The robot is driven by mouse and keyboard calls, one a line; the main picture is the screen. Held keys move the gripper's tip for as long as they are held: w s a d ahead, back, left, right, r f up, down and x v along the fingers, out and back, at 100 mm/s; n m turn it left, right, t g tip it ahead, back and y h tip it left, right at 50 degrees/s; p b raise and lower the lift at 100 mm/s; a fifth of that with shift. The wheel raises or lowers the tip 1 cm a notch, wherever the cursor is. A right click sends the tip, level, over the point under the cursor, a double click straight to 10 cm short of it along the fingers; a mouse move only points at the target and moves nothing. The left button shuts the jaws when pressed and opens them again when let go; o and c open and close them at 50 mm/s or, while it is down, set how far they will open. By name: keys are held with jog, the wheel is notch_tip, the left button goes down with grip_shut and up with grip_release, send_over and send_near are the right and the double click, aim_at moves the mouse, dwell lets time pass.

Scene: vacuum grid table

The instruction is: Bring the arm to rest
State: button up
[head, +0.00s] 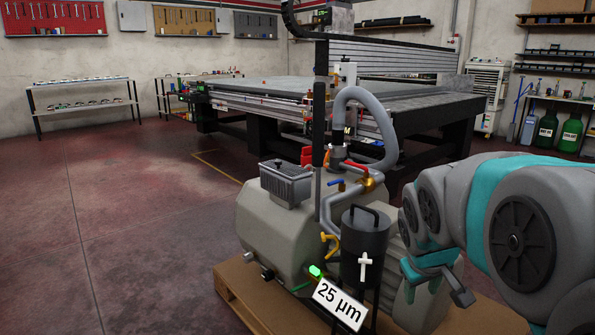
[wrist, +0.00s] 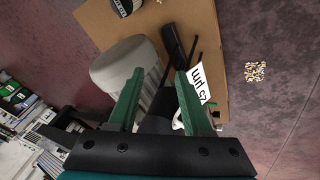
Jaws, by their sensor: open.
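My arm (head: 520,235), grey and teal, reaches in from the right edge of the head view. My gripper (head: 437,280) hangs at its end, to the right of the black filter canister (head: 364,262), beside the vacuum pump (head: 262,225). In the wrist view my gripper (wrist: 160,73) has its two green fingers spread apart, with nothing held between them. Beyond the fingers, the wrist view shows the white "25 µm" label (wrist: 198,82) and part of the pump's rounded grey body (wrist: 122,62). Whether the gripper touches anything is unclear.
The pump stands on a wooden base (head: 235,300). A thick grey hose (head: 385,120) and a red-handled valve (head: 355,168) rise above it. The large grid table (head: 290,92) is behind. The red-brown floor (head: 120,235) at left is clear.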

jog(key=s+a+f+m+g+y, duration=0.1)
jog(key=s+a+f+g, duration=0.1)
jog(key=s, duration=0.7)
jog(key=s+a+f+g, duration=0.2)
jog(key=s+a+f, duration=0.2)
jog(key=s, duration=0.5)
jog(key=s+a+f+m+g+y, duration=0.1)
jog(key=s+a+f+g, duration=0.1)
jog(key=s, duration=0.7)
jog(key=shift+s+a+f+m+y, duration=0.3)
jog(key=shift+a+f, duration=0.15)
jog(key=shift+f, duration=0.05)
jog(key=shift+c, duration=0.2)
